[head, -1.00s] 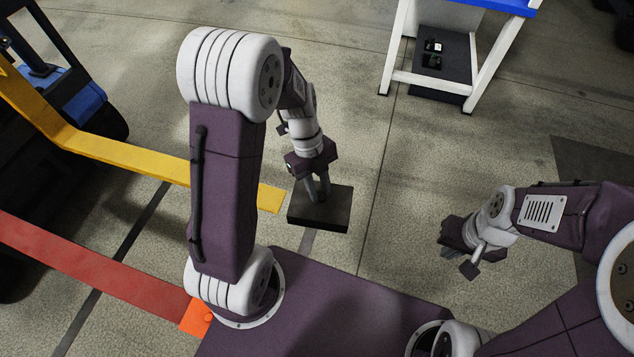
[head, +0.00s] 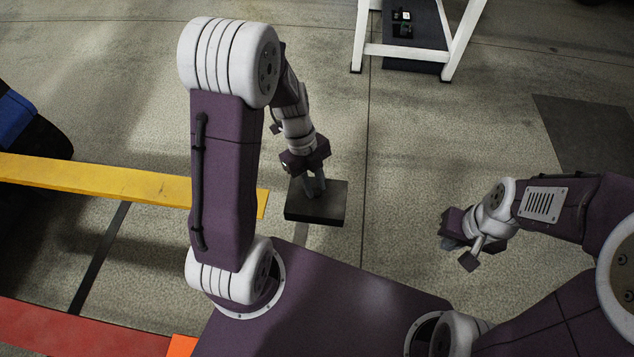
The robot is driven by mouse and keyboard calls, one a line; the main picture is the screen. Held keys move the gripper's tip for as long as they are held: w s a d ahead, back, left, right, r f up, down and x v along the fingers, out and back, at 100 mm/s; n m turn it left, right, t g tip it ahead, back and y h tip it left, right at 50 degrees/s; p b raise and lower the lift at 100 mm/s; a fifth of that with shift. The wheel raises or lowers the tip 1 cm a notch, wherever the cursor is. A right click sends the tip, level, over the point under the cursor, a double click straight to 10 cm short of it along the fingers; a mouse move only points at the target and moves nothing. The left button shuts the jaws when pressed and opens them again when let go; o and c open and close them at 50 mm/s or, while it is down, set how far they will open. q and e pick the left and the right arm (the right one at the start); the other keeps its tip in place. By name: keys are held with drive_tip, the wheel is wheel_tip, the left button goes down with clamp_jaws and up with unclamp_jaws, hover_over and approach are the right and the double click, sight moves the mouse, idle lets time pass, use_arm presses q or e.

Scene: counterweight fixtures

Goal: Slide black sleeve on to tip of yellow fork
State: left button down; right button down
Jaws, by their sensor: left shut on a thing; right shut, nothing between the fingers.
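The black sleeve (head: 325,208) is a dark, flat, box-like block held level in front of me. My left gripper (head: 316,187) is shut on its top side. The yellow fork (head: 100,179) is a long flat bar coming in from the left. Its tip (head: 262,204) ends just left of the sleeve, with a small gap showing between them. The sleeve's opening is not visible from here. My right gripper (head: 458,240) is shut and empty, off to the right of the sleeve and apart from it.
A red fork (head: 80,332) with an orange end (head: 183,346) lies at lower left, close to my base. A dark vehicle part with blue (head: 15,118) stands at far left. A white-legged table (head: 408,52) stands at the back. The floor between is clear.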

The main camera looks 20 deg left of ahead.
sight(293, 190)
use_arm(q)
drive_tip(key=f+b, duration=0.1)
drive_tip(key=f, duration=0.1)
drive_tip(key=a+f+b, duration=0.1)
drive_tip(key=f+b, duration=0.1)
drive_tip(key=a+f+b, duration=0.1)
drive_tip(key=f, duration=0.1)
drive_tip(key=shift+s+a+f+b, duration=0.15)
drive_tip(key=shift+s+f+b, duration=0.1)
drive_tip(key=shift+f+b, duration=0.1)
drive_tip(key=shift+s+a+r, duration=0.1)
drive_tip(key=shift+a+r, duration=0.05)
drive_tip(key=shift+a, duration=0.35)
drive_tip(key=shift+s+a+r, duration=0.1)
drive_tip(key=shift+a, duration=0.4)
drive_tip(key=shift+s+a, duration=0.2)
drive_tip(key=shift+a, duration=0.5)
drive_tip(key=shift+r, duration=0.1)
drive_tip(key=shift+s+a+p, duration=0.15)
drive_tip(key=shift+s+a, duration=0.1)
drive_tip(key=shift+a, duration=0.75)
drive_tip(key=shift+s+a+p, duration=0.15)
drive_tip(key=shift+s+a, duration=0.1)
drive_tip(key=shift+a, duration=0.75)
drive_tip(key=shift+s+a, duration=0.25)
drive_tip(key=shift+a, duration=0.8)
drive_tip(key=shift+s+a, duration=0.25)
drive_tip(key=shift+a, duration=0.75)
